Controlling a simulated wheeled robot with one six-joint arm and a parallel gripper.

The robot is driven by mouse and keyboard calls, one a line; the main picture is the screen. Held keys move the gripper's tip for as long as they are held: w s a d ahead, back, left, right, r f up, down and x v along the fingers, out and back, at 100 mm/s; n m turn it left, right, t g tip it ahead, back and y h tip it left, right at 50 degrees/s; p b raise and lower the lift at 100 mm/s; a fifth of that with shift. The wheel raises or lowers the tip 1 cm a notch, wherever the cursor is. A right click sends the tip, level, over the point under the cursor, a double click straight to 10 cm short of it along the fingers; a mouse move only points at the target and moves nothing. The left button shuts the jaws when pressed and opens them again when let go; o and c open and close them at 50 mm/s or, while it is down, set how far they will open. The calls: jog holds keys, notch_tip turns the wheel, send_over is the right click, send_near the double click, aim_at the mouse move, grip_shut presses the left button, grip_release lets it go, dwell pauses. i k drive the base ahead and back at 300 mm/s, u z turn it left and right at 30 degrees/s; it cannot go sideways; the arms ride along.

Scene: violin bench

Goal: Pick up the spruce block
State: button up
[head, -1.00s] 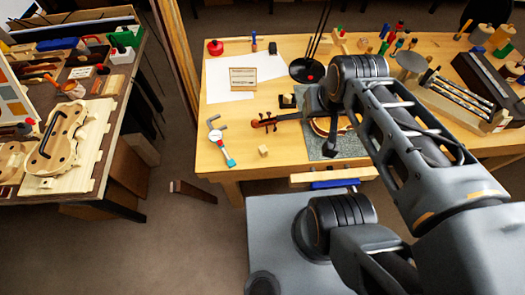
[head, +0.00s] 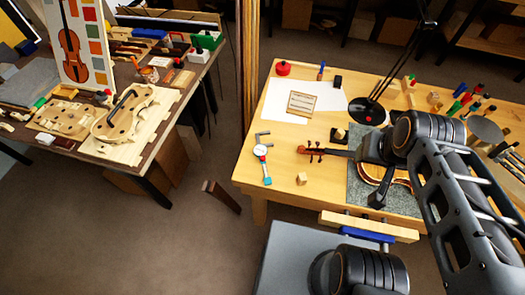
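A small pale wooden cube (head: 302,179), which looks like the spruce block, sits on the bench top near its front edge. It lies left of the violin (head: 397,190) and right of the caliper gauge (head: 263,157). My gripper (head: 377,199) hangs over the violin and grey mat, to the right of the cube and apart from it. Its fingers are dark and small, and I cannot tell whether they are open. Nothing clearly shows in its grip. My arm hides part of the violin and the bench's right side.
A lamp (head: 366,111), a paper sheet (head: 281,92) with a label card, and a red-topped pot (head: 283,68) stand farther back. A second bench (head: 158,148) with violin parts is at left. Bare wood surrounds the cube. Open floor lies between benches.

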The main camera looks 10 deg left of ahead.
aim_at(302, 179)
jog(key=z, duration=1.7)
jog(key=k, duration=1.2)
jog(key=u, duration=1.6)
jog(key=i, duration=0.5)
jog(key=z, duration=0.1)
